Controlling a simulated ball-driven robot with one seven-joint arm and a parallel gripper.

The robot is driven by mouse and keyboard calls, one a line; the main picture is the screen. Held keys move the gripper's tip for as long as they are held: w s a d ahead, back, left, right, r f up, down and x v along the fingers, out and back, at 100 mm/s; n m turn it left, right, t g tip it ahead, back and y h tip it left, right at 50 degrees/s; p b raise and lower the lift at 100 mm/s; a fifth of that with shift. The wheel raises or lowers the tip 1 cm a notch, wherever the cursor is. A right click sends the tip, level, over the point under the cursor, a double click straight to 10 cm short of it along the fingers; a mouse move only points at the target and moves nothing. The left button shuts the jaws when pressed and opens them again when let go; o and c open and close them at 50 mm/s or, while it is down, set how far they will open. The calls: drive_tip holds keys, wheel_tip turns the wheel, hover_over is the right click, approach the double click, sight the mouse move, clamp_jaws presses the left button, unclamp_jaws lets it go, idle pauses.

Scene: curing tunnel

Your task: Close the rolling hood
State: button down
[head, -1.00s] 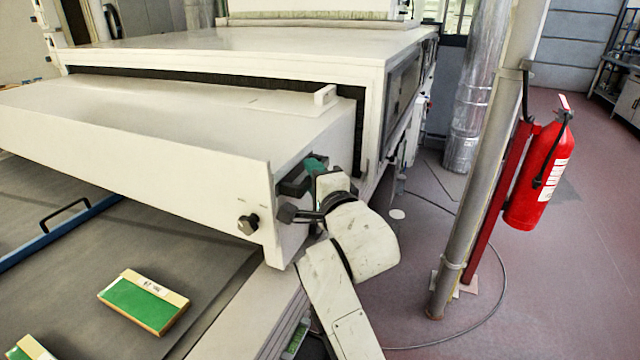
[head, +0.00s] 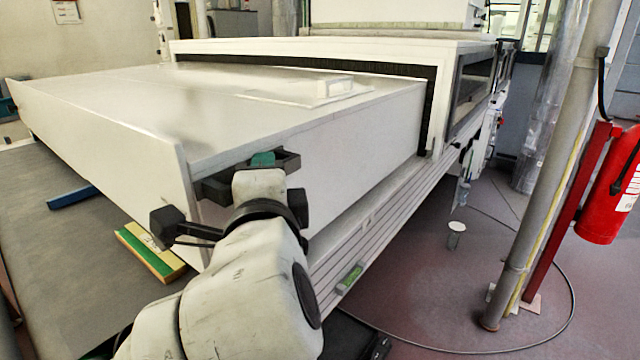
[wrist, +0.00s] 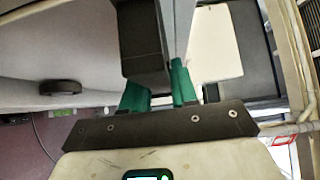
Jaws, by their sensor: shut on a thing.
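The rolling hood (head: 105,165) is a long white box standing well out of the dark opening of the white tunnel housing (head: 385,55). It stretches over the grey bed to the left. My gripper (head: 264,159) is at the hood's right side near its front corner, with one green finger showing. In the wrist view my gripper (wrist: 158,90) has its green fingers at either side of the end of a dark bar-like handle (wrist: 142,40) and is shut on it. In the head view my own gripper and wrist mostly hide the handle.
A green and cream box (head: 150,252) lies on the bed by the hood's front, partly hidden. A blue bar (head: 72,197) lies left of it. At right stand a grey post (head: 540,190) and a red extinguisher (head: 612,185). A cable loops over the floor between the tunnel and post.

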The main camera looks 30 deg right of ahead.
drive_tip(key=s+a+b, duration=0.3)
drive_tip(key=a, duration=0.6)
drive_tip(key=s+a+b, duration=0.3)
drive_tip(key=a, duration=0.5)
drive_tip(key=shift+s+a, duration=0.2)
drive_tip(key=shift+a, duration=0.2)
drive_tip(key=shift+f, duration=0.1)
drive_tip(key=c, duration=1)
unclamp_jaws()
drive_tip(key=shift+a, duration=0.15)
drive_tip(key=shift+o, duration=0.2)
drive_tip(key=v, duration=1)
drive_tip(key=shift+s, duration=0.35)
drive_tip(key=shift+a, duration=0.2)
